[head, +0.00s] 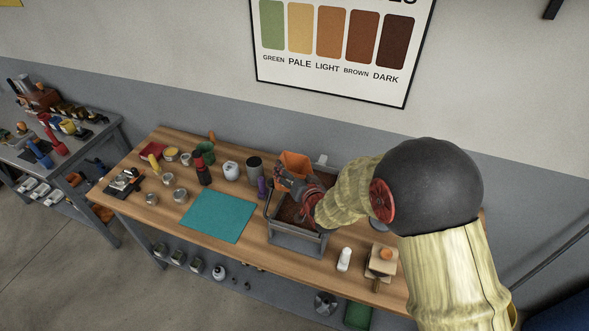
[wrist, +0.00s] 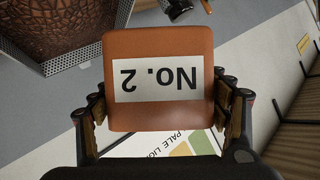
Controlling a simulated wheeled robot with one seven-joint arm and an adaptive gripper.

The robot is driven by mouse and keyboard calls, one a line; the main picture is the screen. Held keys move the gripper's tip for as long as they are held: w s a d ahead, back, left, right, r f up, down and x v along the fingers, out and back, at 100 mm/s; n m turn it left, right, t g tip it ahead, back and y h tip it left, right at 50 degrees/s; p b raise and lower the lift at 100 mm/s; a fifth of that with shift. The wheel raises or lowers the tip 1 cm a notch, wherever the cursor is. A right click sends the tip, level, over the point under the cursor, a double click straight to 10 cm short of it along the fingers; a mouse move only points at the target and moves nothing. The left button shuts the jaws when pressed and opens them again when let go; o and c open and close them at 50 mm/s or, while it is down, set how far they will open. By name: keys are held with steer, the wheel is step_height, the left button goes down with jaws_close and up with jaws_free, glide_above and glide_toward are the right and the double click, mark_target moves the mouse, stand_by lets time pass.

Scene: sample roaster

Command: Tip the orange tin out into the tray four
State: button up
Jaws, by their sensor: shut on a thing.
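The orange tin (head: 296,161) is held in the air above the back of a grey metal tray (head: 297,241). In the wrist view the tin (wrist: 160,42) fills the middle, and its white "No. 2" label appears upside down. My gripper (wrist: 160,105) is shut on the tin, one finger on each side; in the head view my gripper (head: 290,181) is partly hidden by my wrist. The tray holds dark brown stuff, which also shows at the upper left of the wrist view. The tin's mouth and contents cannot be made out, nor can any number on the tray.
A teal mat (head: 218,215) lies left of the tray. A purple item (head: 262,187), a dark cup (head: 254,168) and a red bottle (head: 203,172) stand near it. A white bottle (head: 344,259) and wooden blocks (head: 381,262) are to the right.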

steer(key=shift+s+d+f+n+h+b, duration=0.1)
steer(key=shift+f+n+h+b, duration=0.3)
steer(key=shift+f+n+b, duration=0.15)
steer(key=shift+d+f+n+h, duration=0.2)
steer(key=shift+n+h, duration=0.25)
steer(key=shift+n, duration=0.2)
steer(key=shift+d+f+n+h, duration=0.1)
steer(key=shift+f+n+h, duration=0.05)
steer(key=shift+n+h, duration=0.4)
